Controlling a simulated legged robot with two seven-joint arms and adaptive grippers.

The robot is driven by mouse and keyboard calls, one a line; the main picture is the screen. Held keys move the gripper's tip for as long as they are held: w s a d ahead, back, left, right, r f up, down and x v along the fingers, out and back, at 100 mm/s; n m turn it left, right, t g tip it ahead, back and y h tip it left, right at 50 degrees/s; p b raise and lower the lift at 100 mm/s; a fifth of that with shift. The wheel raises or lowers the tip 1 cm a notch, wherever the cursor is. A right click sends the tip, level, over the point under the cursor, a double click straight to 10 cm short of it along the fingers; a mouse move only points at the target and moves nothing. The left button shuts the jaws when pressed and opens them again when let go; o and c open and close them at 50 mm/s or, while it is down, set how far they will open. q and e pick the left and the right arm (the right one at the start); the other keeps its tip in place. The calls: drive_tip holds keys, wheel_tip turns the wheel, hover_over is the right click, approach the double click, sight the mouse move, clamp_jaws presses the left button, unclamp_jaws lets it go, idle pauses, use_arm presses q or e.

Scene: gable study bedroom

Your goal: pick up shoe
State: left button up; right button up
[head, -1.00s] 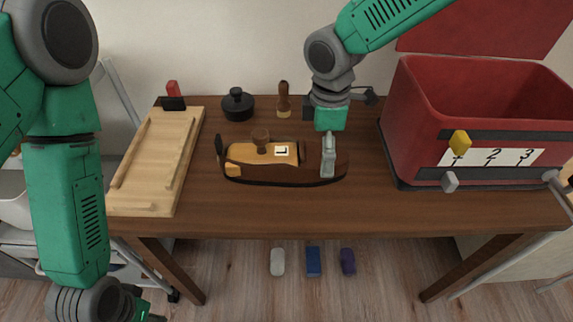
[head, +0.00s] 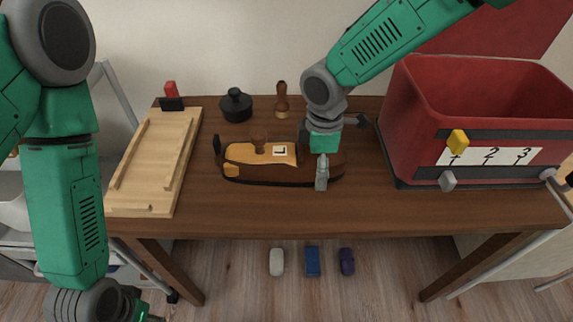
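The thing that appears to be the shoe (head: 250,173) is a long, low brown and tan object lying lengthwise across the middle of the wooden table. It has a brown knob on top, a dark upright piece at its left end and a small white label. My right gripper (head: 321,184) points down over its right end, hiding part of it. The grey fingers overlap in this view, so their opening and any contact are unclear. My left arm hangs at the left; its gripper (head: 146,313) is only partly visible at the bottom edge, below table height.
A red bin (head: 415,110) with number labels stands on the table's right. A light wooden board (head: 150,165) lies at the left. A black lidded pot (head: 236,105) and a wooden-handled tool (head: 281,102) stand behind. The table's front strip (head: 270,215) is clear.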

drive_tip(key=shift+r, duration=0.1)
wheel_tip(320, 180, up, 10)
drive_tip(key=shift+f, duration=0.1)
idle(0.3)
idle(0.4)
drive_tip(key=shift+f, duration=4.85)
